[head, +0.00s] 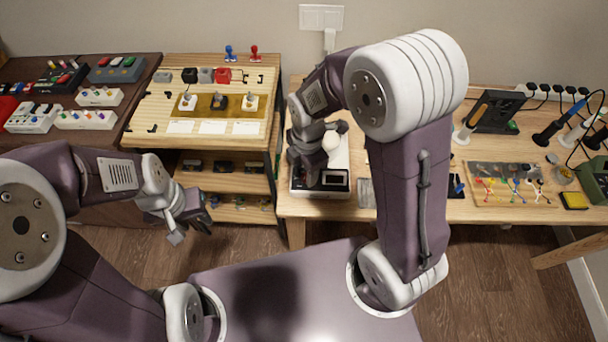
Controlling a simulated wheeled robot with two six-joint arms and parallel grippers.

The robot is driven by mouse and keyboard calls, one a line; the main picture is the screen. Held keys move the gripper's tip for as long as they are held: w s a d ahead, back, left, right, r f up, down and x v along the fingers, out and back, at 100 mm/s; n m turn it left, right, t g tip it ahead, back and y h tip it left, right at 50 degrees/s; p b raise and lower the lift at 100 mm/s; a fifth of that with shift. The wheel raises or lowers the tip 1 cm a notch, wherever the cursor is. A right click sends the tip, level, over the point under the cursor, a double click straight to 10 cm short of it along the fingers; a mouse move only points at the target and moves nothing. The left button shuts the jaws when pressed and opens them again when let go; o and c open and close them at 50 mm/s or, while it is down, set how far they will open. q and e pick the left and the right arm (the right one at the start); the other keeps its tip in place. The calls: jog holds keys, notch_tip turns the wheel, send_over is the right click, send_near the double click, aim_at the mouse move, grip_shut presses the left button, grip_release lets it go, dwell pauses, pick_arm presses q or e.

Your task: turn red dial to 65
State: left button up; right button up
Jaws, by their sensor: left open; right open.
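I cannot make out a red dial in the head view. A white box-shaped device (340,160) with a small display panel (334,181) at its front stands on the right-hand wooden bench. My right gripper (313,178) points down over the left part of this device, with the fingers close to its top. It is open, and I cannot tell whether it touches anything. The gripper and arm hide part of the device. My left gripper (190,231) is open and empty, over the floor in front of the wooden shelf unit.
The shelf unit (157,120) holds small switches and coloured blocks, including a red block (223,75). Guitar pedals (118,70) stand on the dark bench at left. Soldering tools (548,133), a wire board (510,186) and a yellow sponge (574,200) lie on the right bench (480,212).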

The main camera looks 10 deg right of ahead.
jog(key=shift+d+f, duration=0.25)
jog(key=shift+f, duration=0.8)
jog(key=shift+a, duration=0.1)
grip_shut()
jog(key=shift+r, duration=0.1)
